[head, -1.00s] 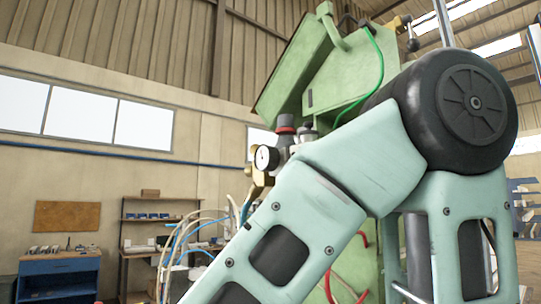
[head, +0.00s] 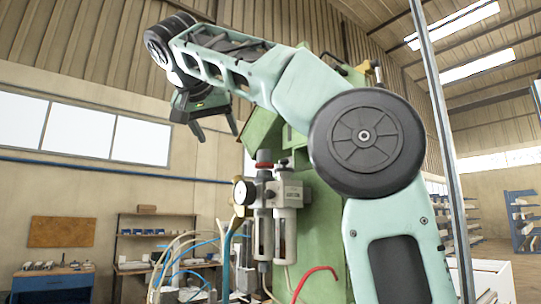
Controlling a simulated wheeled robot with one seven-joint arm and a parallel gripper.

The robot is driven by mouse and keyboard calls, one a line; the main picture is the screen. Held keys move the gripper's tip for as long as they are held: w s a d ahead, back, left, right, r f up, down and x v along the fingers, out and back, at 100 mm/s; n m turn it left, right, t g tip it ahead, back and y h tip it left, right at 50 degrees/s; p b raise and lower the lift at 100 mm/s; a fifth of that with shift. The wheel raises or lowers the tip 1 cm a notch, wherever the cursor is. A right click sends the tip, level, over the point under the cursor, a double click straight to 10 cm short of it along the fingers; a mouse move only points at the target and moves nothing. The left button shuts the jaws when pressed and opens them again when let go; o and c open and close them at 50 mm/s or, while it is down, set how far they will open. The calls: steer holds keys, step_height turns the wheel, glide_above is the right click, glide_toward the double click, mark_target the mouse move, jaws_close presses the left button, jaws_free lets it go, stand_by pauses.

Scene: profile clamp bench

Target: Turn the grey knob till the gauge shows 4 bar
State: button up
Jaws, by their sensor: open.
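The grey knob (head: 264,155) sits on top of the air regulator unit, with a red band or part at its base. The round gauge (head: 240,192) with a white face is on the left side of the unit; its needle is too small to read. My gripper (head: 215,134) hangs from my raised arm, above and to the left of the knob and apart from it. Its two fingers are spread and empty, pointing down.
Two filter bowls (head: 285,232) hang under the regulator beside the green machine (head: 325,225). Hoses (head: 185,245) in blue and cream run at lower left, and a red hose (head: 312,280) at the bottom. A blue cabinet (head: 52,284) and a shelf (head: 150,240) stand far back.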

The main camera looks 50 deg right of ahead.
mark_target(264, 151)
steer(key=s+d+r+m+g+h, duration=0.1)
steer(key=s+d+r+m+g, duration=0.1)
steer(key=s+d+r+m, duration=0.15)
steer(key=shift+t, duration=0.3)
steer(key=x, duration=0.5)
steer(key=p+x, duration=0.1)
steer(key=x, duration=0.5)
steer(key=p+x, duration=0.1)
steer(key=x, duration=0.4)
steer(key=shift+s+d+r, duration=0.2)
steer(key=shift+s+d, duration=0.1)
steer(key=shift+d, duration=0.3)
steer(key=c, duration=1)
steer(key=shift+o, duration=0.2)
steer(key=shift+f+n+t+b, duration=0.2)
steer(key=shift+n+t+b, duration=0.35)
steer(key=shift+b, duration=0.1)
steer(key=shift+r+n+t+y+b, duration=0.15)
steer(key=shift+n+t+y+b, duration=0.25)
steer(key=shift+n+t+y, duration=0.65)
